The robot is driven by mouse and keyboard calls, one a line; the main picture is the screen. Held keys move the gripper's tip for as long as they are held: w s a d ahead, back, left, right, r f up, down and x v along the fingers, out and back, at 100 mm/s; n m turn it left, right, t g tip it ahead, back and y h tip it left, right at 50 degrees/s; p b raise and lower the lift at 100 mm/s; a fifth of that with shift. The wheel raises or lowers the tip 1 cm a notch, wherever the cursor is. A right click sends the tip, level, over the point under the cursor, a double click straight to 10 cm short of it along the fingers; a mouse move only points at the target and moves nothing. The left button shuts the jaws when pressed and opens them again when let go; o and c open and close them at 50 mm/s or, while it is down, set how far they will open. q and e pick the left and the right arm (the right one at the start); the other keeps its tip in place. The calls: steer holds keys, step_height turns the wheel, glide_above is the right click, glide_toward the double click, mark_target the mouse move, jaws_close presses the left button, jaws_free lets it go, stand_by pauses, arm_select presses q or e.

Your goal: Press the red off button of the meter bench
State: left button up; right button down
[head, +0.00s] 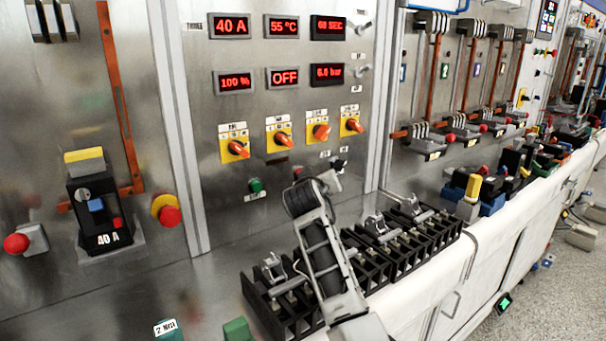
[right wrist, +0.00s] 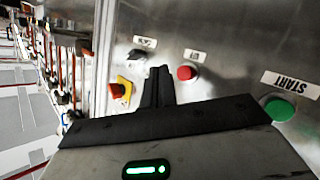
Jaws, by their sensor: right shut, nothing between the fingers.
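The meter bench panel (head: 200,60) stands in front of me with red displays; one display reads OFF. Its red off button (right wrist: 187,72) shows clearly in the right wrist view, under a small label. In the head view only a bit of red shows behind my right arm. The green start button (head: 255,185) is left of my right gripper (head: 338,167); it also shows in the right wrist view (right wrist: 278,108). My right gripper's fingers are shut and empty, beside the red button in the wrist view, apart from it in the picture. My left gripper is not in view.
Orange rotary knobs (head: 282,139) on yellow plates sit above the buttons. A black terminal rack (head: 265,308) with metal clamps lies on the ledge below my right arm. A 40 A breaker (head: 100,215) is mounted at the left, beside a red button on yellow (head: 166,211).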

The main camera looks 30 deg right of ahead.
steer(key=shift+s, duration=1.1)
